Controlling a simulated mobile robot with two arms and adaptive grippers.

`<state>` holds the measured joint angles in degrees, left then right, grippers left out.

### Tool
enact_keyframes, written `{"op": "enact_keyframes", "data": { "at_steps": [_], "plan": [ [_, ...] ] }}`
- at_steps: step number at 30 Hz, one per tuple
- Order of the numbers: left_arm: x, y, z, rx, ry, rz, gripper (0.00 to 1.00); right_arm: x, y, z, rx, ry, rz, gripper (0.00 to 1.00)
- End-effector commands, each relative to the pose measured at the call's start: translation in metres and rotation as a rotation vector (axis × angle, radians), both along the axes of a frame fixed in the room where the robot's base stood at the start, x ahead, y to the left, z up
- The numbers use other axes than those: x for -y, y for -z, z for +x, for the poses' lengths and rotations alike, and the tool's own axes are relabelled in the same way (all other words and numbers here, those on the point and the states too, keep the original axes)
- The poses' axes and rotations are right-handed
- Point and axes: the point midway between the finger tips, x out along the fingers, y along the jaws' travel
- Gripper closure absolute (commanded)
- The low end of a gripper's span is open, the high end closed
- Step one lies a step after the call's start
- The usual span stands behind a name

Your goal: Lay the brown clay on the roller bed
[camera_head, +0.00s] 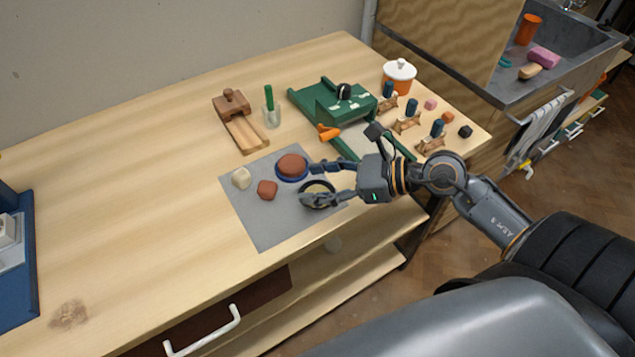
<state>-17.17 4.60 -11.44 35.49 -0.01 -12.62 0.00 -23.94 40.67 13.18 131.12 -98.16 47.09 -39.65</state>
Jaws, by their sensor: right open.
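A reddish-brown lump (267,188), which looks like the brown clay, lies on the grey mat (262,225). A cream lump (241,177) lies to its upper left. A larger round brown piece (292,165) sits in a blue dish at the mat's far edge. The green slab roller (335,106) stands farther back, with a pale grey bed (368,141) partly hidden by my right arm. My right gripper (311,183) is open and empty over the mat's right side, fingers pointing left, right of the reddish-brown lump and apart from it. My left gripper is not in view.
A dark ring (318,205) shows by my right gripper's lower finger. A wooden tool (240,122), a glass cup with a green handle (270,112), an orange pot (399,78) and several small stands and cubes are farther back. The table's left middle is clear.

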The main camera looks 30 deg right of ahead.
Motion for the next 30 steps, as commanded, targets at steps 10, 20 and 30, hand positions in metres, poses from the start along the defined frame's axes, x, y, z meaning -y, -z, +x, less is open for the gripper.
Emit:
{"op": "enact_keyframes", "data": {
  "at_steps": [10,20,30],
  "plan": [
    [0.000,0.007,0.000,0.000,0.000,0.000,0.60,-0.025,-0.039,0.009,-0.146,-0.101,-0.155,0.42],
    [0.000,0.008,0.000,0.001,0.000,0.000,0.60,-0.009,-0.048,0.014,-0.268,0.003,-0.287,0.42],
    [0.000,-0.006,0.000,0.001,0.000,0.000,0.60,-0.042,-0.006,0.043,-0.270,0.003,-0.283,0.42]
  ]
}}
